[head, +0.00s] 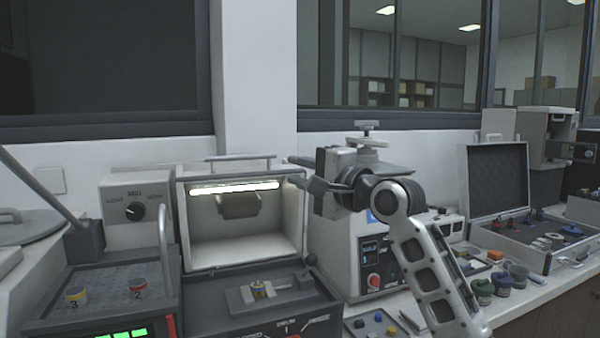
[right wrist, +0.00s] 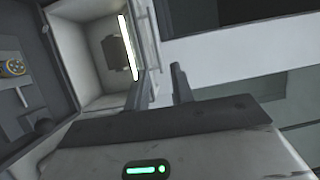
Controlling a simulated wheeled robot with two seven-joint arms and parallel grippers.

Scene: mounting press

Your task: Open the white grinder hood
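The white grinder hood (head: 245,235) is raised, with its lit inside facing me and a bar handle (head: 240,158) along its top edge. It also shows in the right wrist view (right wrist: 85,55), turned on its side. My right gripper (head: 292,170) is beside the hood's upper right corner, to the right of the handle. Its two fingers stand apart with nothing between them, and the right wrist view shows the same gap (right wrist: 160,72). I cannot tell whether a finger touches the hood. My left gripper is not in view.
A white machine with a red knob (head: 374,281) stands right of the hood, behind my right arm. A small vise (head: 262,293) sits below the hood. Jars (head: 482,291) and an open case (head: 497,180) stand at right.

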